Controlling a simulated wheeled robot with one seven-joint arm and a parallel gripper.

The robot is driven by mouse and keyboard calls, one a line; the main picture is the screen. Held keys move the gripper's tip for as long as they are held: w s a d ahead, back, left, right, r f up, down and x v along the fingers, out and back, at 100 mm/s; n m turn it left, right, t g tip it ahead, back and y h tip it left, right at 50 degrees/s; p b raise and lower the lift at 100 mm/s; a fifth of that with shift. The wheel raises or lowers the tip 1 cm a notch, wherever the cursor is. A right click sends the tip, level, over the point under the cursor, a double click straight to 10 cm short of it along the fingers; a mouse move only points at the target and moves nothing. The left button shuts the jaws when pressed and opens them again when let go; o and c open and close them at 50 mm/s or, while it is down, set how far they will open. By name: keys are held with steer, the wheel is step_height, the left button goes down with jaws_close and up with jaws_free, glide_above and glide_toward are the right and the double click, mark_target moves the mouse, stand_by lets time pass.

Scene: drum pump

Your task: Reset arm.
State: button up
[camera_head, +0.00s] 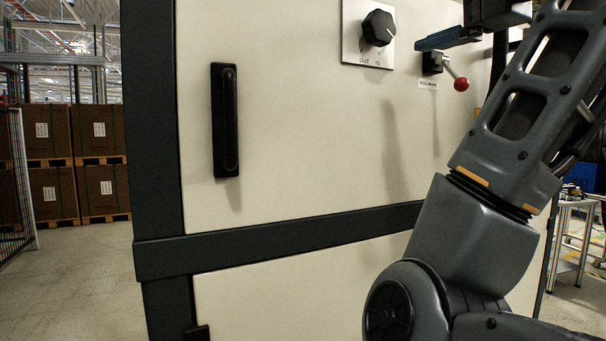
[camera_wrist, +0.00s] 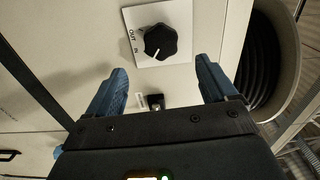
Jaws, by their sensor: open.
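My gripper (camera_head: 447,40) is at the upper right of the head view, in front of the pale cabinet panel (camera_head: 300,120). In the wrist view its two blue fingers (camera_wrist: 160,75) are spread wide with nothing between them. A black rotary knob (camera_head: 378,28) on a white plate marked OUT and IN shows in the head view. The knob (camera_wrist: 160,42) also shows ahead of the fingers in the wrist view, apart from them. A lever with a red ball end (camera_head: 461,84) is just below the gripper in the head view; whether they touch is unclear.
A black vertical handle (camera_head: 226,120) is on the panel's left side. A dark rail (camera_head: 280,240) crosses the cabinet. A round opening with a black ribbed hose (camera_wrist: 265,65) is at the right of the wrist view. Stacked boxes (camera_head: 75,160) stand far left beyond open floor.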

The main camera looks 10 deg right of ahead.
steer(key=w+d+f+n+h, duration=0.1)
steer(key=w+f+h, duration=0.15)
steer(key=f, duration=0.95)
steer(key=w+f+n+h, duration=0.1)
steer(key=w+f, duration=0.2)
steer(key=f, duration=0.9)
steer(key=s+f+n+g+h, duration=0.15)
steer(key=s+f, duration=0.35)
steer(key=f, duration=0.6)
steer(key=s+f+n+h, duration=0.1)
steer(key=s+f+n, duration=0.25)
steer(key=f, duration=0.75)
steer(key=s+f+n, duration=0.2)
steer(key=s+f, duration=0.4)
steer(key=s, duration=0.3)
steer(key=s+f+n, duration=0.2)
steer(key=s+f, duration=0.4)
steer(key=s, duration=0.4)
steer(key=s+a+r+n+g+y, duration=0.1)
steer(key=s+a+n, duration=0.2)
steer(key=s, duration=1.6)
steer(key=shift+s+a, duration=0.4)
